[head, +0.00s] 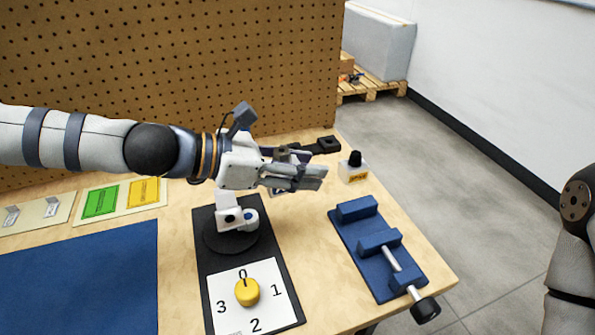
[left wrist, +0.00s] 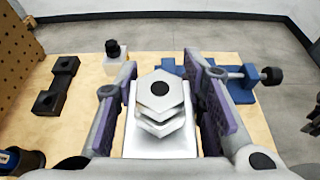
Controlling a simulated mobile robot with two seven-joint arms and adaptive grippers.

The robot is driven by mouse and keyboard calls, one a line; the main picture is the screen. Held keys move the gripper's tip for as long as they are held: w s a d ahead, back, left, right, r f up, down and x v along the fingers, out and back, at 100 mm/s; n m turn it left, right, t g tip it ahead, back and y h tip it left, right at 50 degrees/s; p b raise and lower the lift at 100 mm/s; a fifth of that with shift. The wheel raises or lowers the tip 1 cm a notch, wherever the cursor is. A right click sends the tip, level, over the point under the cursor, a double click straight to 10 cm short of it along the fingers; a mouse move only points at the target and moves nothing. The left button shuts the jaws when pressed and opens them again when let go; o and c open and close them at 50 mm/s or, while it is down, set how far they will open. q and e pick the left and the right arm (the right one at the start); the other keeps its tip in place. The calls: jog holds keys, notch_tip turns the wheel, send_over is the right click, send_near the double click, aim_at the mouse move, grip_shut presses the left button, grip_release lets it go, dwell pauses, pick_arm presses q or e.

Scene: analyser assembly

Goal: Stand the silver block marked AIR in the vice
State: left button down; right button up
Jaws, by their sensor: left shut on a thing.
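My left gripper (head: 305,176) reaches in from the left above the table and is shut. In the left wrist view, a silver block (left wrist: 158,146) with a hexagonal fitting on it sits between the fingers of the left gripper (left wrist: 163,112). Its AIR marking cannot be read here. In the head view the fingers largely hide the block. The blue vice (head: 366,241) is on the table to the right of and below the gripper in the picture, apart from the block, with nothing between its jaws. The vice also shows behind the right finger in the left wrist view (left wrist: 243,88). My right gripper is out of view.
A white block with a black knob (head: 352,168) and a black part (head: 323,146) are beyond the gripper. A dial panel with a yellow knob (head: 247,292) lies left of the vice. A blue mat (head: 80,280) is at the left. A pegboard (head: 170,70) stands behind.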

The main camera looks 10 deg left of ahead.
pick_arm(q)
jog(key=shift+s+a+r, duration=0.1)
jog(key=shift+s+r, duration=0.25)
jog(key=shift+s, duration=0.15)
jog(key=shift+a+f, duration=0.15)
jog(key=shift+a, duration=0.1)
jog(key=s+a+f, duration=0.4)
jog(key=s+a, duration=0.4)
jog(key=shift+a+f+n+t+y, duration=0.15)
jog(key=shift+n+t+y, duration=0.15)
jog(key=shift+n+t, duration=0.1)
